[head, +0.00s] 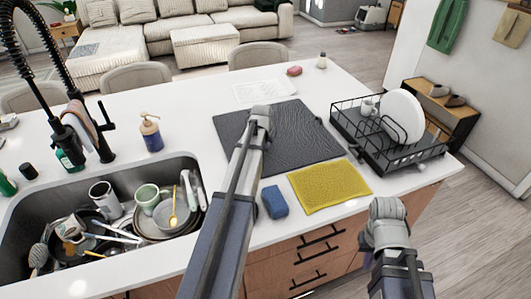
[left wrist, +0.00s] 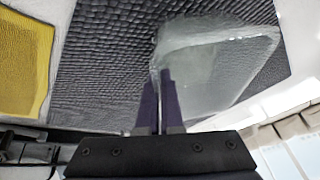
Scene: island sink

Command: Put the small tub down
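The small tub (left wrist: 225,68) is clear, frosted plastic and shows in the left wrist view over the dark textured mat (left wrist: 95,75). My left gripper (left wrist: 160,75) is shut on its near wall, with the fingers close together. I cannot tell whether the tub's base touches the mat. In the head view my left gripper (head: 262,115) is above the left part of the mat (head: 300,150), and its wrist hides the fingers. My right gripper (head: 386,210) is at the counter's right front edge, away from the tub; its fingers are hidden.
A yellow cloth (head: 329,186) and blue sponge (head: 274,202) lie in front of the mat. A black dish rack (head: 423,151) with a white plate (head: 400,115) stands right. A pale clear rectangle (head: 265,90) shows behind the mat. The sink (head: 30,212) holds dishes.

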